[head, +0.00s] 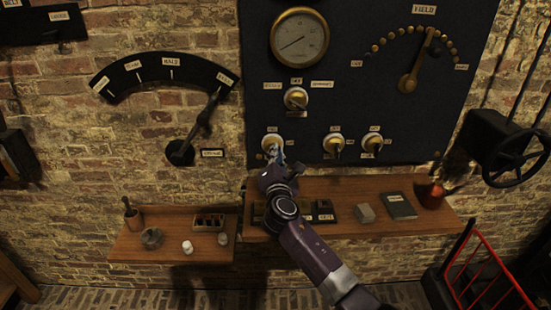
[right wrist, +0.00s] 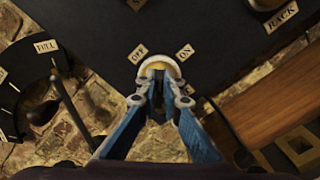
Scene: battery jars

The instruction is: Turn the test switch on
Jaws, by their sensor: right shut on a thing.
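The dark panel (head: 345,85) carries several round switches with brass handles. My right gripper (head: 276,155) is at the lower-left switch (head: 270,140), its arm reaching up from the bottom. In the right wrist view, my blue fingers (right wrist: 158,97) are shut on the handle of this switch (right wrist: 159,68), which has a pale round base. An OFF label (right wrist: 138,53) is to its upper left and an ON label (right wrist: 185,53) to its upper right. The fingers hide most of the handle, so its exact angle is unclear. The switch's name label is not readable. My left gripper is out of view.
Two more switches (head: 334,144) (head: 373,144) sit to the right, and another (head: 296,98) above. A large lever (head: 205,120) is on the left wall. A handwheel (head: 518,158) juts out at right.

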